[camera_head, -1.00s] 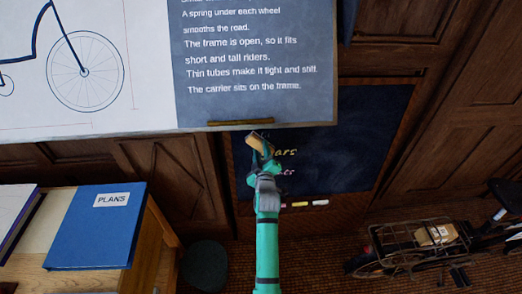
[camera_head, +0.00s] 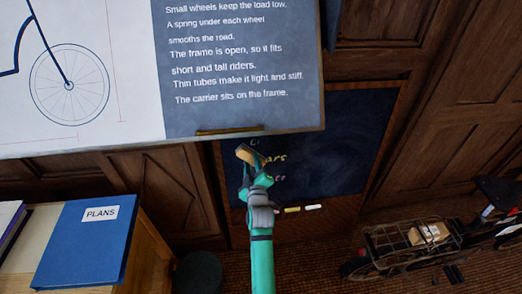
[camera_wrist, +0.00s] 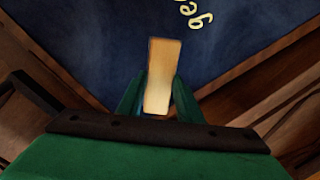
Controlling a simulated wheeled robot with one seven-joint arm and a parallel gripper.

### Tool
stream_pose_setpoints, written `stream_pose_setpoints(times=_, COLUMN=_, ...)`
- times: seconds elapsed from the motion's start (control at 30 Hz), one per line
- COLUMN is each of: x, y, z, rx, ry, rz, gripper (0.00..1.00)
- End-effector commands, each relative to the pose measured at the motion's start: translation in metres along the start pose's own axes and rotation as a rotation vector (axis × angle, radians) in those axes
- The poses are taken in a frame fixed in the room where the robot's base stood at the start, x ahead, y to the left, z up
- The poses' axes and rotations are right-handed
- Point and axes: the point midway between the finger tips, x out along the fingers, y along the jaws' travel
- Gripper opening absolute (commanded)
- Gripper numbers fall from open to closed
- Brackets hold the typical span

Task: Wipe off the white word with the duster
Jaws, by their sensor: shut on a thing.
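My gripper (camera_head: 247,167) is shut on the duster (camera_head: 245,154), a tan block. In the wrist view the duster (camera_wrist: 163,75) stands between the two green fingers, in front of the dark chalkboard. The small chalkboard (camera_head: 345,140) hangs low on the wall. On it a pale, partly hidden word (camera_head: 254,142) is at the top, its colour hard to tell. Below are a yellow word (camera_head: 275,157) ending in "ars" and a faint pinkish word (camera_head: 280,178). I cannot tell whether the duster touches the board.
A large display board (camera_head: 240,75) with a ledge (camera_head: 228,131) overhangs the chalkboard from above. Yellow chalk (camera_head: 292,209) and white chalk (camera_head: 313,206) lie below the words. A blue PLANS binder (camera_head: 85,245) is on a cabinet at left. A bicycle (camera_head: 400,250) stands at right.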

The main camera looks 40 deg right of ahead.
Motion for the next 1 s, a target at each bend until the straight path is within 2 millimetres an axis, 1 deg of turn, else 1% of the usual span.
stream_pose_setpoints(times=0.17, x=0.005, y=0.0, z=0.0, rx=0.0, ry=0.001, rz=0.001, gripper=0.14)
stream_pose_setpoints(times=0.27, x=0.012, y=-0.001, z=0.001, rx=0.001, ry=0.001, rz=0.0, gripper=0.14)
stream_pose_setpoints(times=0.7, x=0.055, y=-0.007, z=0.008, rx=0.0, ry=0.0, rz=0.0, gripper=0.14)
stream_pose_setpoints(times=0.83, x=0.064, y=-0.008, z=0.01, rx=0.001, ry=0.0, rz=0.0, gripper=0.14)
stream_pose_setpoints(times=1.0, x=0.07, y=-0.009, z=0.011, rx=0.001, ry=0.001, rz=0.0, gripper=0.14)
